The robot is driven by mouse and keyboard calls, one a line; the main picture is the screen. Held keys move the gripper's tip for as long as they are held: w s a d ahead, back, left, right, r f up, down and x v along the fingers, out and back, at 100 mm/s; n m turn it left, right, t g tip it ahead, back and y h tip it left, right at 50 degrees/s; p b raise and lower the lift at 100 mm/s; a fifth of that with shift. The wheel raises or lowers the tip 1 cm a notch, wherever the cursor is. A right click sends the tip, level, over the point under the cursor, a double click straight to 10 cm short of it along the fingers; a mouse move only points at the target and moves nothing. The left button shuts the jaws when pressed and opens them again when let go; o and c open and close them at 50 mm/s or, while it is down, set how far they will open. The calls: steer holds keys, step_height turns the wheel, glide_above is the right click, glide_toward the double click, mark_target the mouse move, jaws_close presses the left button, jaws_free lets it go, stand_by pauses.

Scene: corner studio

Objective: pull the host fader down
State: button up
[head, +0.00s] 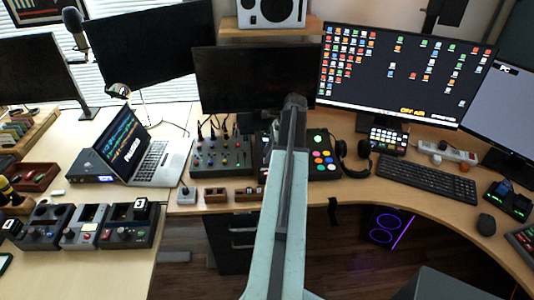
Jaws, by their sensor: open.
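A grey mixer (221,156) stands on the desk, just left of my raised arm. It has several small coloured knobs or caps on its face and dark plugs along its back edge. The labels are too small to read, so I cannot tell which control is the host fader or where it is set. My pale green arm rises through the middle of the view and ends in a dark joint in front of the black monitor. No gripper fingers can be made out.
An open laptop (165,160) stands left of the mixer. A pad controller (322,158) and headphones (355,157) are to the right. Small boxes (215,194) line the desk's front edge. A keyboard (427,177) lies farther right. Open floor (350,262) shows below the desk.

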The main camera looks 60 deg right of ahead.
steer(key=p+v, duration=0.4)
steer(key=v, duration=0.2)
steer(key=shift+c, duration=0.3)
